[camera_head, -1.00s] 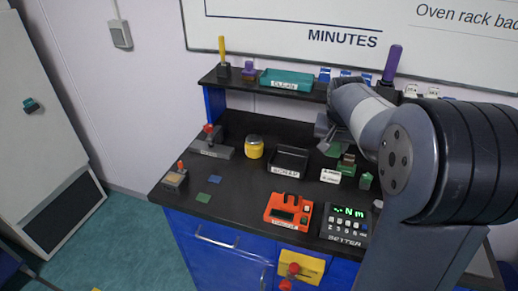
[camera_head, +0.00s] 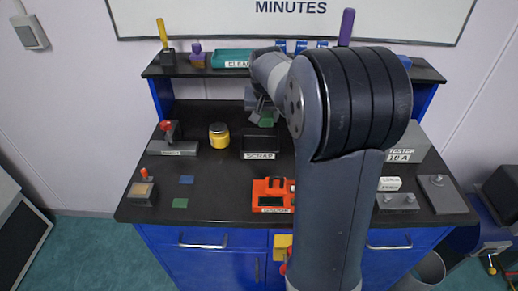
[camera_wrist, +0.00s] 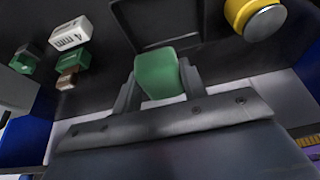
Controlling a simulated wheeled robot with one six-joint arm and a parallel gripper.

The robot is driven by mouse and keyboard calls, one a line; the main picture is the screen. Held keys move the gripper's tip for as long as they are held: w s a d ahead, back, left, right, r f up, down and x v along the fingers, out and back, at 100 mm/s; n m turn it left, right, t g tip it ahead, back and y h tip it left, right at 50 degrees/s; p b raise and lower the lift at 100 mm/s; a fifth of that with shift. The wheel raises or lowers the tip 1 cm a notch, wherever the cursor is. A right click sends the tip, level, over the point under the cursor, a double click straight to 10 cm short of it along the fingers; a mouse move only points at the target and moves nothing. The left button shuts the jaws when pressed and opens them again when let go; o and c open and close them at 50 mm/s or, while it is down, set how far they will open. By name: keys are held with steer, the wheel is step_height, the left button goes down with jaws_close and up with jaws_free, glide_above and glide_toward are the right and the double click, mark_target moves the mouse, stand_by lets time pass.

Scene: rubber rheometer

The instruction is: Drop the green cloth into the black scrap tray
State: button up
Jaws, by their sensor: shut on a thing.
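My gripper (camera_head: 262,110) is shut on the green cloth (camera_head: 266,121). In the wrist view the cloth (camera_wrist: 158,75) sits between the two fingers of my gripper (camera_wrist: 157,88). The black scrap tray (camera_head: 258,140), with a white SCRAP label on its front, stands on the bench just in front of the cloth in the head view. In the wrist view the tray (camera_wrist: 155,15) is at the top, and the cloth's end is close to its edge. How high the cloth is above the bench I cannot tell. My arm hides the bench right of the tray.
A yellow jar (camera_head: 218,135) stands left of the tray. A red-orange device (camera_head: 272,194) is in front of it. A shelf (camera_head: 195,70) with a teal CLEAN tray (camera_head: 231,58) runs behind. Green blocks (camera_wrist: 70,58) and a white label block (camera_wrist: 70,33) show in the wrist view.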

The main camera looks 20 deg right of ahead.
step_height(320, 180, down, 2)
steer(key=shift+f+b, duration=0.1)
steer(key=shift+b, duration=0.4)
steer(key=o, duration=1)
steer(key=b+v, duration=0.1)
steer(key=v, duration=1)
steer(key=shift+s, duration=0.1)
steer(key=shift+f, duration=0.1)
